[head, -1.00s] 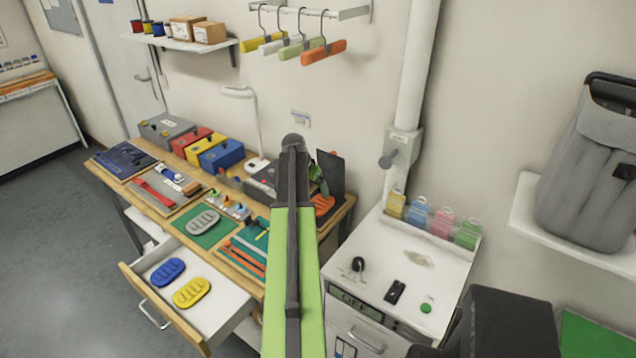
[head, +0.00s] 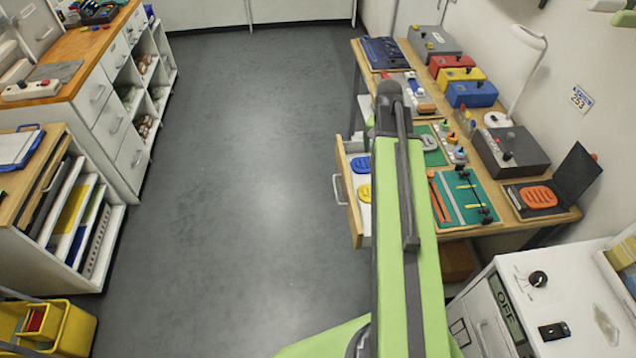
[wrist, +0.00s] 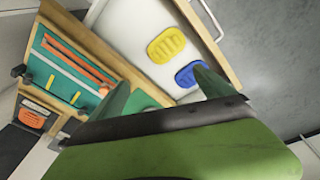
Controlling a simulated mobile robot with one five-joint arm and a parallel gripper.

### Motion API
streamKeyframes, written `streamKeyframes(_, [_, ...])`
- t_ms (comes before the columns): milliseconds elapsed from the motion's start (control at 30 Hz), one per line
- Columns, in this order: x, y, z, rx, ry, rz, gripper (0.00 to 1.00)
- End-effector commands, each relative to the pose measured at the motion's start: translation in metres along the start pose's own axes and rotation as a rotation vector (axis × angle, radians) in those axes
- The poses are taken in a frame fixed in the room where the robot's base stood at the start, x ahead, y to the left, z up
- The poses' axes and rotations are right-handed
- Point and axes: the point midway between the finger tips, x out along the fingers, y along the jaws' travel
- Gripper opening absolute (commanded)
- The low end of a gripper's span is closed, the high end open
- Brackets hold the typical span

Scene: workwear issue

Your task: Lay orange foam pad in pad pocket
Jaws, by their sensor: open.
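The orange foam pad (head: 537,196) lies flat on a black base with a raised black flap (head: 574,172) at the near right end of the bench. I cannot tell whether this black holder is the pad pocket. The pad also shows small at the left of the wrist view (wrist: 32,119). My gripper (wrist: 160,82) is open, with its two greenish fingers apart and nothing visible between them. It is above the bench and drawer area, well away from the orange pad. In the head view my arm hides the gripper.
An open drawer (head: 353,213) juts from the bench, holding a blue pad (head: 360,165) and a yellow pad (head: 364,193). A teal board (head: 463,200) with strips lies beside the orange pad. A white cabinet (head: 575,290) stands near right. The floor (head: 240,190) at left is clear.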

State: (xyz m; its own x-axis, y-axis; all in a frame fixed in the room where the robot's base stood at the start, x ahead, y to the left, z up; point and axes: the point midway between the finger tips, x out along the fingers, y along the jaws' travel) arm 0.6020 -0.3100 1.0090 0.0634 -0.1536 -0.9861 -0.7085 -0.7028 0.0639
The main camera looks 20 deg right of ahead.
Motion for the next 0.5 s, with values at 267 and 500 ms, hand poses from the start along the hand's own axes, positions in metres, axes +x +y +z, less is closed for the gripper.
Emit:
streamKeyframes(267, [-0.040, -0.182, 0.200, -0.644, -0.099, -0.101, 0.92])
streamKeyframes(500, [-0.046, -0.199, 0.237, -0.791, -0.123, -0.122, 0.92])
